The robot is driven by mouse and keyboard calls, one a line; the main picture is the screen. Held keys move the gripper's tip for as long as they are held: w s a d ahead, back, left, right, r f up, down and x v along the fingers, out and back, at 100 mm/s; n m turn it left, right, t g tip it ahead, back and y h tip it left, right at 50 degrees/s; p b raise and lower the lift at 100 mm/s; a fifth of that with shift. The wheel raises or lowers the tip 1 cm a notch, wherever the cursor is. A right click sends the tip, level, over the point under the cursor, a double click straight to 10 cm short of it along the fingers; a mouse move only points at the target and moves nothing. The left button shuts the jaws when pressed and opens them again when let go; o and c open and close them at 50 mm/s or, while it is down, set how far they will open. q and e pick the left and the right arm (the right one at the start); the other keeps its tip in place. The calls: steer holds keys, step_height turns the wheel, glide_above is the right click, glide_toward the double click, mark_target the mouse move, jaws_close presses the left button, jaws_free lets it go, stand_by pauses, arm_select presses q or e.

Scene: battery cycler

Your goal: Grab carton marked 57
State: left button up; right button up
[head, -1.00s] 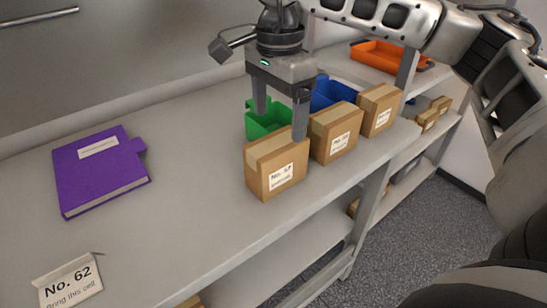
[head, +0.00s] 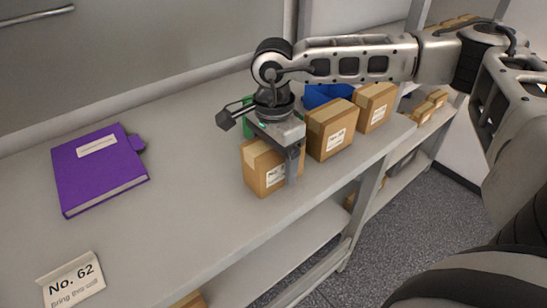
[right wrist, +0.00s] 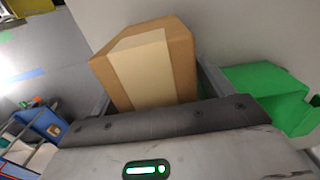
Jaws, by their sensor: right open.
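The nearest brown carton (head: 262,168) stands on the grey shelf, with a white label partly covered by a finger of my right gripper. Its number cannot be read for certain now. My right gripper (head: 275,155) is open and lowered over this carton, with one finger in front of its label side. In the right wrist view the carton (right wrist: 150,65) lies between the two open fingers (right wrist: 155,90), its taped top facing the camera. Two more labelled cartons stand to the right, a middle one (head: 331,130) and a farther one (head: 376,107). My left gripper is not in view.
A green bin (right wrist: 265,95) is close beside one finger, and a blue bin (head: 328,94) stands behind the cartons. A purple binder (head: 100,172) and a No. 62 card (head: 73,284) lie left. Shelf surface (head: 200,190) between binder and carton is clear.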

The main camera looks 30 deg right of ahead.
steer(key=c, duration=1.2)
steer(key=shift+r, duration=0.15)
